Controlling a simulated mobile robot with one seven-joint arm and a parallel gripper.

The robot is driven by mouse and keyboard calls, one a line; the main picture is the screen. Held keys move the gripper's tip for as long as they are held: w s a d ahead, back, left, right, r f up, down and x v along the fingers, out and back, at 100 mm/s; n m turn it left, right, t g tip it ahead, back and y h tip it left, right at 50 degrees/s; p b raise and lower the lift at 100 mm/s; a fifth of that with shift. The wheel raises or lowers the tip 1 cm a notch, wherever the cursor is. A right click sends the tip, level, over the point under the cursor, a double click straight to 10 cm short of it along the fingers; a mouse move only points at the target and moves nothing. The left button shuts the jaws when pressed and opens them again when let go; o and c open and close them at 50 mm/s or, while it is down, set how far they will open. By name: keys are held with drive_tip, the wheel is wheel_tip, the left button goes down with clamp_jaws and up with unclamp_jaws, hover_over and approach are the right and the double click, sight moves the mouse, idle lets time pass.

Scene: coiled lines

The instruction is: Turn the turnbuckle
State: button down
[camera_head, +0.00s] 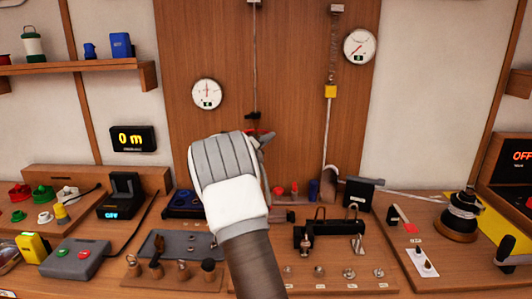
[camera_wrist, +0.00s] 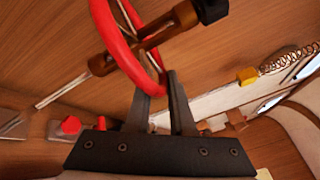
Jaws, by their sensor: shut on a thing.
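The turnbuckle has a bronze body (camera_wrist: 150,36) inside a red ring (camera_wrist: 104,30), seen close up in the wrist view. A metal rod runs out of it to the lower left, and a black end piece (camera_wrist: 211,9) is at the upper right. My gripper (camera_wrist: 158,84) is shut on the lower right part of the red ring's rim. In the head view my gripper (camera_head: 266,140) is in front of the wooden panel. It hides most of the turnbuckle; only a sliver of the red ring (camera_head: 259,131) shows, below a black fitting (camera_head: 253,115) on a vertical line.
Two round dials (camera_head: 207,93) (camera_head: 360,46) are on the panel (camera_head: 290,80). A spring line with a yellow block (camera_head: 330,91) runs down at the right. The bench below holds several fittings, a black clamp (camera_head: 330,232) and a winch drum (camera_head: 461,215). A display (camera_head: 132,138) reads 0 m.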

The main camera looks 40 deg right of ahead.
drive_tip(key=shift+w+d+n+t+y+b, duration=0.1)
drive_tip(key=shift+d+n+t+y+b, duration=0.4)
drive_tip(key=shift+b, duration=1.15)
drive_tip(key=shift+w+n+t+y+b, duration=0.1)
drive_tip(key=shift+n+t+y+b, duration=0.2)
drive_tip(key=shift+n+t+b, duration=0.95)
drive_tip(key=shift+d+m+t+y+b, duration=0.2)
drive_tip(key=shift+t+y+b, duration=0.25)
drive_tip(key=shift+b, duration=1.65)
drive_tip(key=n+t+y+b, duration=0.1)
drive_tip(key=b, duration=0.2)
drive_tip(key=shift+w+d+r+b, duration=0.15)
drive_tip(key=shift+d+r+b, duration=0.05)
drive_tip(key=shift+b, duration=0.1)
drive_tip(key=shift+r+n+t+y+b, duration=0.25)
drive_tip(key=shift+n+t+y+b, duration=0.1)
drive_tip(key=shift+t+b, duration=0.15)
drive_tip(key=c, duration=0.8)
unclamp_jaws()
drive_tip(key=shift+c, duration=0.2)
drive_tip(key=shift+w+f, duration=0.1)
drive_tip(key=shift+f, duration=0.1)
drive_tip(key=shift+a+f, duration=0.1)
drive_tip(key=shift+a, duration=0.05)
drive_tip(key=v, duration=1.7)
drive_tip(key=shift+r+b, duration=0.3)
drive_tip(key=shift+b, duration=0.05)
